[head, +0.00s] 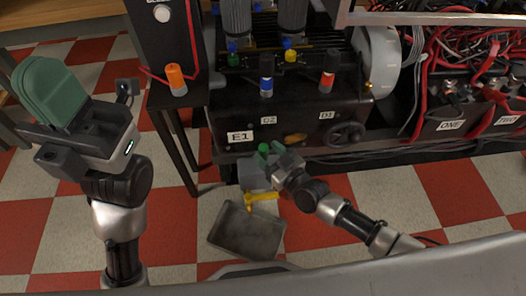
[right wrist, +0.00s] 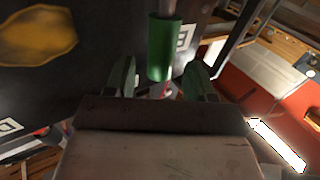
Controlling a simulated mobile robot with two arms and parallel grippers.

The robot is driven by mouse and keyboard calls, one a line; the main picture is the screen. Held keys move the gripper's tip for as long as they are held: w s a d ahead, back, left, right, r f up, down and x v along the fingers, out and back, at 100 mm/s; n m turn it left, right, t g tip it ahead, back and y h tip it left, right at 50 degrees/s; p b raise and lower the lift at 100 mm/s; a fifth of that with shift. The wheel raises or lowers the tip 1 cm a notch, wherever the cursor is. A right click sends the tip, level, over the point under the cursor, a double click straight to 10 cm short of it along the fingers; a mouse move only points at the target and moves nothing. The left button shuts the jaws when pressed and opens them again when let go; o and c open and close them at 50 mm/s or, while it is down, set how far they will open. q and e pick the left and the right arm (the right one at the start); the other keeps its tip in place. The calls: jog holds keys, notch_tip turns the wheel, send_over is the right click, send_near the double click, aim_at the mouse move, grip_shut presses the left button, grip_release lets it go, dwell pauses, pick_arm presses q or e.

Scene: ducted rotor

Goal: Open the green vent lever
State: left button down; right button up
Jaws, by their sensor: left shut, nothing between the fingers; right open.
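The green vent lever (right wrist: 160,50) shows in the right wrist view as a green cylindrical handle on a metal rod, at the top centre. In the head view its green end (head: 264,147) is small, low on the front of the black machine, partly crowded by my right gripper. My right gripper (right wrist: 160,78) is open, with its green fingers on either side of the handle's near end. I cannot tell whether either finger touches it. My right gripper also shows in the head view (head: 273,153). My left gripper (head: 50,92) is shut and empty, raised at the far left.
A grey tray (head: 247,232) and a yellow valve handle (head: 262,197) are below. Cables and batteries crowd the right. Checkered floor is open at left.

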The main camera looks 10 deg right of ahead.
jog(key=shift+b+x, duration=0.3)
jog(key=shift+x, duration=1)
grip_shut()
